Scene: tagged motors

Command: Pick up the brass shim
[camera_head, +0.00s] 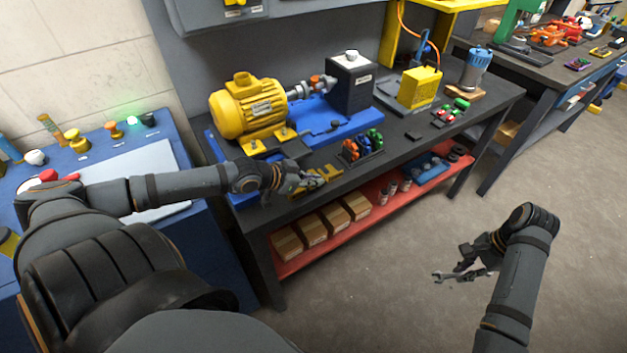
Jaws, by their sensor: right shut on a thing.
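My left gripper (312,182) is low over the front edge of the dark workbench (408,150). Yellow, brass-coloured pieces (329,172) lie right at its fingertips. I cannot tell which of them is the brass shim, or whether the fingers touch it. The fingers are small and partly merge with these pieces, so their opening is unclear. My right gripper (464,268) is out over the floor, right of the bench, shut on a grey wrench (442,277).
A yellow motor (247,108) and a blue base (325,122) stand behind my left gripper. A rack of coloured tools (362,147) is just right of it. Boxes (312,229) sit on the red lower shelf (375,200). Open floor (390,300) lies in front.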

